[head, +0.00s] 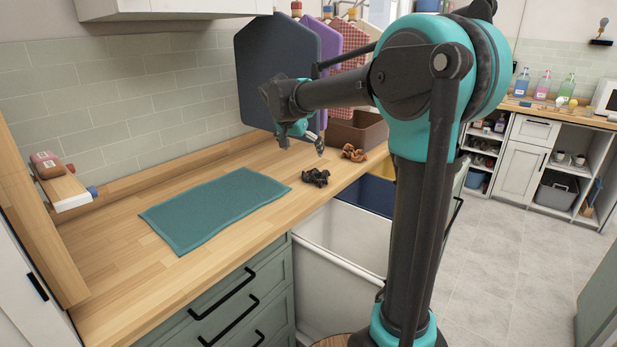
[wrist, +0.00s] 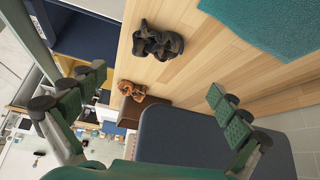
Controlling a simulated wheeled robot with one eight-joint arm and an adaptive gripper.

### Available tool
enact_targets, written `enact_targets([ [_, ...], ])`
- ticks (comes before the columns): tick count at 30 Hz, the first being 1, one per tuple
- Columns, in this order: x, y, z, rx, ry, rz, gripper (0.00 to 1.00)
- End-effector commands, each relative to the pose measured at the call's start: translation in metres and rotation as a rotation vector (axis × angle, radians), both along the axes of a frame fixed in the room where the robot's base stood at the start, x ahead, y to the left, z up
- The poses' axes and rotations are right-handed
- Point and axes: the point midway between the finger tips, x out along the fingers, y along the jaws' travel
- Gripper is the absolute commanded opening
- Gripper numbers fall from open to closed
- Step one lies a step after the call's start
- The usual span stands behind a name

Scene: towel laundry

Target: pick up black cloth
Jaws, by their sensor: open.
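The black cloth (head: 315,177) lies crumpled on the wooden counter, between the teal towel and the counter's front edge. It also shows in the wrist view (wrist: 157,41), at the top and ahead of the fingers. My gripper (head: 302,141) is open and empty. In the head view it hangs above the counter, behind and slightly left of the black cloth, apart from it. In the wrist view my two green fingers (wrist: 158,98) are spread wide with nothing between them.
A flat teal towel (head: 213,208) lies left of the black cloth. An orange-brown cloth (head: 353,153) lies behind it, near a brown basket (head: 357,131). Hanging textiles, including a dark one (head: 270,75), are at the back. White and blue bins stand below the counter edge.

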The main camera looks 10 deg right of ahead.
Motion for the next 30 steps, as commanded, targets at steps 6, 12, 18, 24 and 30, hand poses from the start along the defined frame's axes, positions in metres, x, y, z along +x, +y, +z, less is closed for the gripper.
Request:
enact_targets([
  [6,0.02,-0.014,-0.038,0.0,0.0,-0.001,1.0],
  [12,0.036,-0.025,-0.068,0.001,0.001,-0.001,1.0],
  [18,0.043,-0.029,-0.082,0.0,0.001,0.002,1.0],
  [24,0.048,-0.034,-0.092,0.001,0.001,0.0,1.0],
  [30,0.061,-0.043,-0.116,0.0,0.0,0.001,1.0],
])
